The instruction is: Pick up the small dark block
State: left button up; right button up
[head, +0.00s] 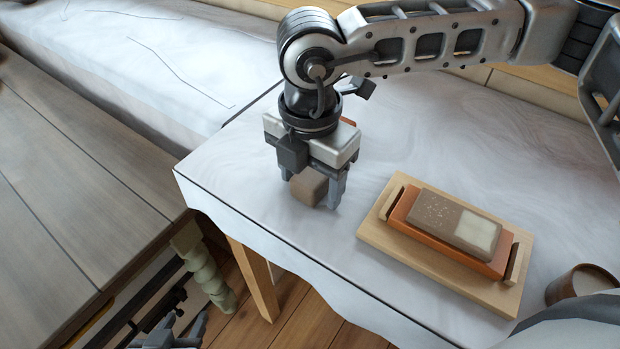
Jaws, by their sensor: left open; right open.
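A small brown block (308,187) with a rounded top is on the white-covered table (230,170), near its front left edge. My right gripper (313,193) points down over the block from above. Its fingers are open, one on either side of the block. I cannot tell whether either finger touches it. The gripper body hides part of the block's top. My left gripper (178,336) is low at the bottom left edge of the view, below the table, open and far from the block.
A wooden tray (371,233) to the right holds an orange base (403,209) with a brown and cream whetstone-like block (455,221) on it. A brown round cup (582,283) stands at the far right. Something orange (348,121) shows partly behind my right gripper. A grey plank table (70,190) stands left.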

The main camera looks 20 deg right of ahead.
jog(key=shift+c, duration=0.3)
jog(key=c, duration=1.1)
jog(key=shift+r, duration=0.1)
